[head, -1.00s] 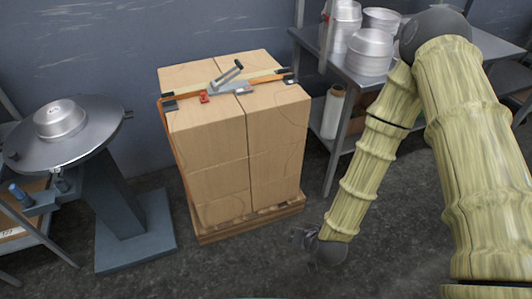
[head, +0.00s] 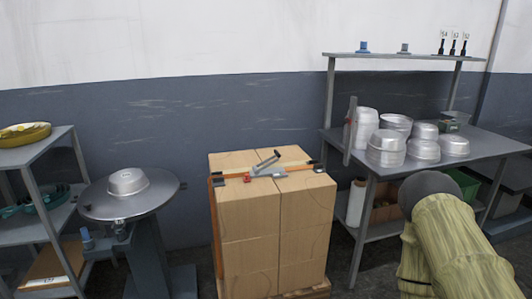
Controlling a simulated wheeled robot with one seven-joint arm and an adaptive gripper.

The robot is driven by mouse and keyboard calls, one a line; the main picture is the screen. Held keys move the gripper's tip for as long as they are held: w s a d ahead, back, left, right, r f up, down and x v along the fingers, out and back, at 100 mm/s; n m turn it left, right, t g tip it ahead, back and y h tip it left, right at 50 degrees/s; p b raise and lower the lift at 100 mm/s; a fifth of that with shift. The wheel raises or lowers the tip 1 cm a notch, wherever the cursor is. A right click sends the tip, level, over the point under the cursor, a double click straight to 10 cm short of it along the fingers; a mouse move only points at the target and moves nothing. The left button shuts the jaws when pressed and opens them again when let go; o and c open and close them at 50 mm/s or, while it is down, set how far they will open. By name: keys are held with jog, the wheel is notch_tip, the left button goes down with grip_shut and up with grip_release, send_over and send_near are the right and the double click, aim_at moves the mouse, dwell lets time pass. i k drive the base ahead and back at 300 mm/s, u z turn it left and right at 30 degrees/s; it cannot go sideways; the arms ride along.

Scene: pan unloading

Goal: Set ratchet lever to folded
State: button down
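The ratchet lever (head: 267,158) is a short dark-gripped handle on top of the stack of cardboard boxes (head: 247,222). It sticks up at a slant from the grey ratchet body (head: 268,172), so it stands raised. An orange strap (head: 296,167) runs across the top of the boxes through the ratchet and down the left side. A small red part (head: 247,188) sits left of the ratchet. My gripper is outside the view; only part of my arm shows at the lower right, apart from the boxes.
A round grey turntable (head: 97,205) with a metal pan (head: 128,181) stands left of the boxes. A grey workbench (head: 487,143) with several stacked pans stands right. A shelf (head: 38,150) with a yellow pan (head: 25,132) is at far left. Space above the boxes is clear.

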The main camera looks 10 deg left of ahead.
aim_at(277, 154)
jog(key=u, duration=0.3)
jog(key=i, duration=1.2)
jog(key=z, duration=0.65)
